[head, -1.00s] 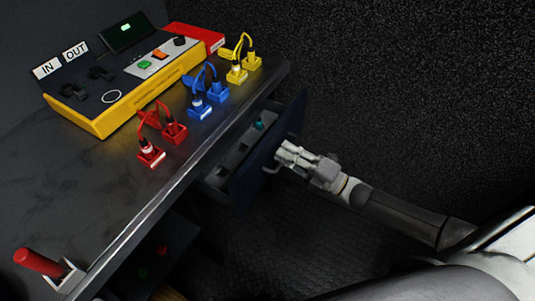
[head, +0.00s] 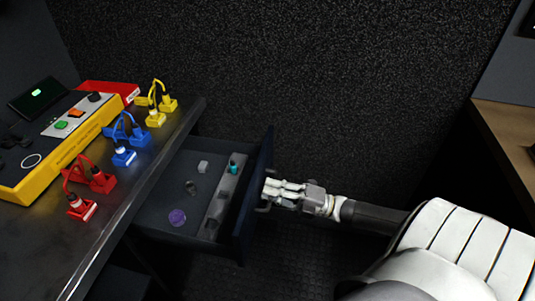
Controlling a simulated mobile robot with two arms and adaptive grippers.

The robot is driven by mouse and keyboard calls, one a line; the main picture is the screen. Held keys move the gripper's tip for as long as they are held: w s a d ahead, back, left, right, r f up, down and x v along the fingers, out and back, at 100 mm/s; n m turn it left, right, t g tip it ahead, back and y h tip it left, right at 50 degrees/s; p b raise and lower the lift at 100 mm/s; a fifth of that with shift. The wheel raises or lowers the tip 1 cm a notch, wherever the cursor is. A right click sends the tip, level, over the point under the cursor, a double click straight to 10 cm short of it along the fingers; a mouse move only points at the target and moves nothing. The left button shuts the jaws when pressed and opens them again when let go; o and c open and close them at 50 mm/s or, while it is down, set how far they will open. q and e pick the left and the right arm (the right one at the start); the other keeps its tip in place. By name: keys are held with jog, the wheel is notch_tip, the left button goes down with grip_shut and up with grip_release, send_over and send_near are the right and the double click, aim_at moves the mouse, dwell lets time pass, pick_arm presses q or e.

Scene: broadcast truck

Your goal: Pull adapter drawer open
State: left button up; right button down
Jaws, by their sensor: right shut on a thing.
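The adapter drawer (head: 170,225) is pulled well out from under the desk, and its inside shows. Its dark blue front panel (head: 256,190) faces right. My right gripper (head: 270,192) is shut on the drawer's handle (head: 264,208) at the outer side of the front panel. My left gripper is out of view.
The desk (head: 110,221) carries red (head: 91,178), blue (head: 124,140) and yellow (head: 157,110) connectors with cables. A yellow control box (head: 75,150) stands at the left. A wooden surface (head: 504,128) is at the far right. Open floor lies between the drawer and it.

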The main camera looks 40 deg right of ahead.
jog(key=c, duration=1.5)
grip_release()
jog(key=v, duration=1.2)
